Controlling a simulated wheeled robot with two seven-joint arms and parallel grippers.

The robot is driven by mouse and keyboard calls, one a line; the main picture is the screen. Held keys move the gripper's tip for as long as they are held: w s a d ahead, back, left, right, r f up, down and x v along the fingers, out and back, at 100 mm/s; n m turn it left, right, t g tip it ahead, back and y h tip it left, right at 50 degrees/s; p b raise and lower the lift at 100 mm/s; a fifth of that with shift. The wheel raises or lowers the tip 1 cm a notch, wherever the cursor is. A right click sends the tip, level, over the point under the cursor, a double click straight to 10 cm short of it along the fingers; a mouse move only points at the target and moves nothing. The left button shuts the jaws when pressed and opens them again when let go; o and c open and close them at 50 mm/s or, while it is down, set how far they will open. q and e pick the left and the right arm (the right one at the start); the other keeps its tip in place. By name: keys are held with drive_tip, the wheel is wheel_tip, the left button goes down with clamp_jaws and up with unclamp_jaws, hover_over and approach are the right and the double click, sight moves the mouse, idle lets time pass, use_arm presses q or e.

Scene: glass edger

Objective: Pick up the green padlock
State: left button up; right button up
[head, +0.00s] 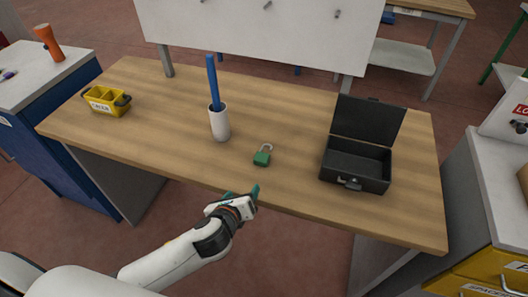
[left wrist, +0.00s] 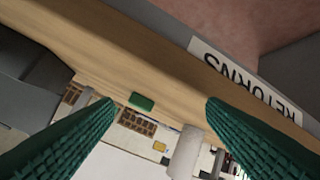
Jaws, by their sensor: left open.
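The green padlock (head: 261,158) with a grey shackle lies on the wooden table (head: 300,110), near the middle of its front half. In the left wrist view its green body (left wrist: 142,102) shows between my fingertips in the picture, at some distance. My left gripper (head: 245,194) is just in front of the table's front edge, short of the padlock and not touching it. Its two green ribbed fingers are spread and empty in the left wrist view (left wrist: 160,100). My right gripper does not show.
A white cup (head: 219,124) holding a blue rod (head: 213,82) stands left of the padlock. An open black box (head: 357,160) stands to the right. A yellow bin (head: 106,101) sits at the far left. A "RETURNS" label (left wrist: 243,80) is on the table's edge.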

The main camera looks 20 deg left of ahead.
sight(260, 160)
use_arm(q)
drive_tip(key=m, duration=0.2)
drive_tip(key=w+r+m+t, duration=0.1)
drive_tip(key=m, duration=0.1)
drive_tip(key=w+r+m, duration=0.1)
drive_tip(key=m, duration=0.1)
drive_tip(key=shift+w+d+r+h, duration=0.15)
drive_tip(key=shift+d+r+h, duration=0.1)
drive_tip(key=shift+d+h, duration=0.15)
drive_tip(key=shift+t, duration=0.3)
drive_tip(key=p+x, duration=0.1)
drive_tip(key=x, duration=0.5)
drive_tip(key=shift+w+f, duration=0.1)
drive_tip(key=shift+w, duration=0.2)
drive_tip(key=shift+p+x, duration=0.55)
drive_tip(key=shift+x, duration=2.15)
drive_tip(key=shift+a, duration=0.1)
drive_tip(key=c, duration=1.1)
